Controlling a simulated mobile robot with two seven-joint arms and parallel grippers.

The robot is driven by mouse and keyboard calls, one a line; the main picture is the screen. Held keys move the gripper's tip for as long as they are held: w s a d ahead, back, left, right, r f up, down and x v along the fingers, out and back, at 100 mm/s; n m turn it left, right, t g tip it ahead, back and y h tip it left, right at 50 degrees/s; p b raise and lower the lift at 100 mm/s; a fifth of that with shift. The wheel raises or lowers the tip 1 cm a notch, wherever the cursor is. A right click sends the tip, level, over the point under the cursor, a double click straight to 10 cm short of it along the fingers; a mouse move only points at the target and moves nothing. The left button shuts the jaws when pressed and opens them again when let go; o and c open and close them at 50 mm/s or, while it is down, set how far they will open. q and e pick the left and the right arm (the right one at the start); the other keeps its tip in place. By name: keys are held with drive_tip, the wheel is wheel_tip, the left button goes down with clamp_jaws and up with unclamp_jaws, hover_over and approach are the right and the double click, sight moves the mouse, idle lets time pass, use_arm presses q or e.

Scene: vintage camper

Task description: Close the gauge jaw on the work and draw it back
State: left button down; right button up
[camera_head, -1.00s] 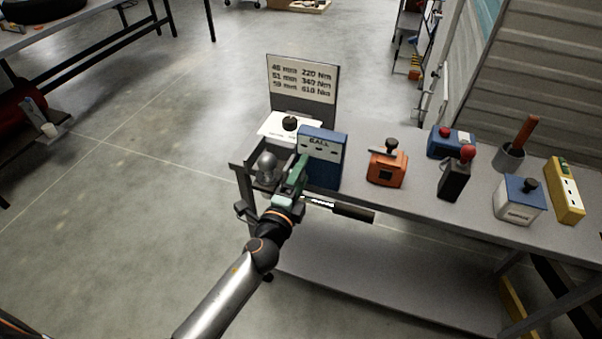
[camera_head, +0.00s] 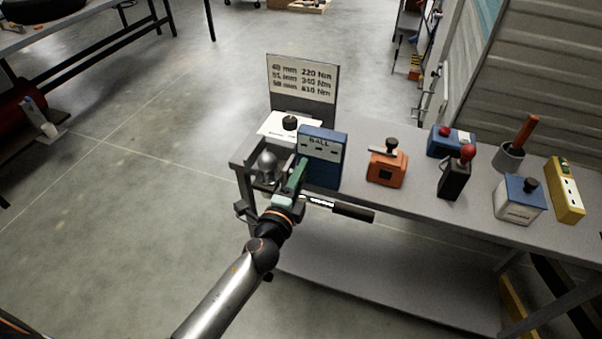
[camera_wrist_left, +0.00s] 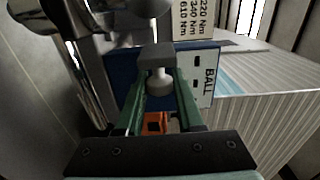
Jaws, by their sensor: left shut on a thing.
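My left gripper (camera_head: 299,168) reaches the near left end of the bench, in front of the blue gauge box (camera_head: 321,146) marked BALL. In the left wrist view its green fingers (camera_wrist_left: 160,88) are shut on a pale round knob (camera_wrist_left: 160,83) under a dark grey block (camera_wrist_left: 156,57). The knob appears to belong to the gauge jaw. The shiny metal ball (camera_head: 267,164), the work, stands just left of the fingers. The fingers hide the space between ball and box, so I cannot tell whether the jaw touches the ball. My right gripper is not in view.
A sign with mm and Nm values (camera_head: 302,79) stands behind. A dark-handled tool (camera_head: 352,212) sticks out along the bench's front edge. An orange box (camera_head: 386,168), a black lever box (camera_head: 455,178) and a white-blue box (camera_head: 519,201) stand to the right.

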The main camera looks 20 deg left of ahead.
sight(285, 171)
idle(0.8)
use_arm(q)
drive_tip(key=a, duration=0.3)
drive_tip(key=shift+a, duration=0.35)
drive_tip(key=shift+w+a, duration=0.1)
drive_tip(key=shift+a, duration=0.05)
drive_tip(key=c, duration=0.6)
unclamp_jaws()
drive_tip(key=shift+a, duration=0.1)
drive_tip(key=shift+o, duration=0.3)
